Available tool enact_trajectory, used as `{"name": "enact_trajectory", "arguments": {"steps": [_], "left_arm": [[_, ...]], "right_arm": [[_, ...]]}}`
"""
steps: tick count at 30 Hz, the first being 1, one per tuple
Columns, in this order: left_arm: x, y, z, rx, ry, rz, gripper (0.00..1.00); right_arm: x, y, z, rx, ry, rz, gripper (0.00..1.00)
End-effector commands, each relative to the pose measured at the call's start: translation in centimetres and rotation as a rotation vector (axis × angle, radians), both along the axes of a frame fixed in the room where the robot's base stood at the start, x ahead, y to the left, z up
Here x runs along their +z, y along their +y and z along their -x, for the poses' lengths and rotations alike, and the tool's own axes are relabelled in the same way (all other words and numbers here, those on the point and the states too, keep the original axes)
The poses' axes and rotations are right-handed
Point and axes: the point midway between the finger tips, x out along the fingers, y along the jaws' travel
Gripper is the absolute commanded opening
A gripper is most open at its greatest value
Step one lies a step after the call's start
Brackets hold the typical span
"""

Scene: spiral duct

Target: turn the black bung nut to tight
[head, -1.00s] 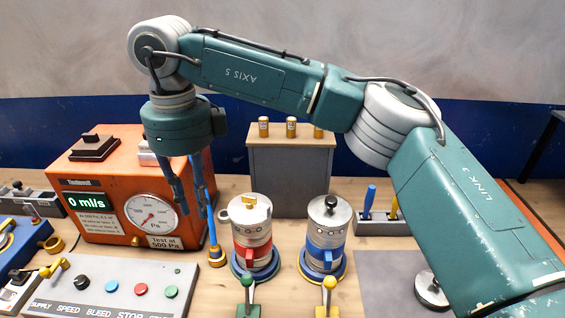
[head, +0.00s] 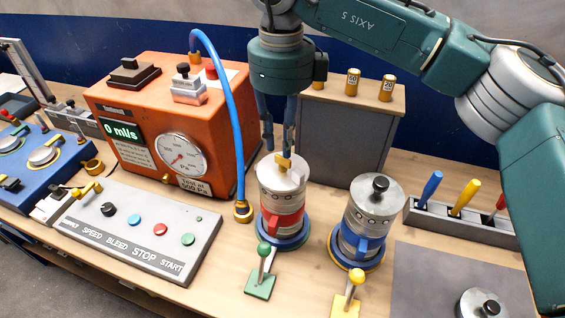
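A black nut-like knob (head: 380,184) stands on the grey lid of the blue-banded canister (head: 372,214). Another black knob (head: 491,308) sits on a loose metal disc (head: 478,303) at the lower right. I cannot tell from the view which one is the bung nut, or how tight either is. The red-banded canister (head: 283,205) has a brass wing handle (head: 284,162) on top. My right gripper (head: 278,148) points down just above that handle, its fingers apart and nothing seen between them. It is left of the blue-banded canister. My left gripper is not in view.
An orange tester (head: 165,110) reading 0 ml/s stands at the left, with a blue hose (head: 235,100) arching down to the bench. A button panel (head: 140,235), green lever (head: 262,270) and yellow lever (head: 350,295) are in front. A grey cabinet (head: 340,137) stands behind.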

Motion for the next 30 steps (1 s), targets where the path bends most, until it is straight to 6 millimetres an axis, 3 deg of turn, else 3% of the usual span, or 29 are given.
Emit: {"name": "enact_trajectory", "arguments": {"steps": [1,7,16,17,20,30], "left_arm": [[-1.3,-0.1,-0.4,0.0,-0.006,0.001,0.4],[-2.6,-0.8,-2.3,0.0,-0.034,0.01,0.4],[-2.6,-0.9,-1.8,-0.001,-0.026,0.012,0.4],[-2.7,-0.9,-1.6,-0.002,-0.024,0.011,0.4],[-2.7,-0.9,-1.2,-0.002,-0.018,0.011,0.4],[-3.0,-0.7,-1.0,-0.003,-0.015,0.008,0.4]], "right_arm": [[-1.8,0.0,0.0,0.0,0.002,0.001,0.21],[-4.3,0.0,0.0,-0.001,0.0,0.0,0.21],[-4.5,0.0,0.0,-0.001,-0.001,-0.001,0.21],[-4.5,0.0,0.0,-0.001,-0.001,-0.001,0.19],[-4.5,0.0,0.0,-0.001,0.0,0.0,0.0],[-4.5,0.0,0.0,-0.019,-0.001,-0.001,0.0]]}}
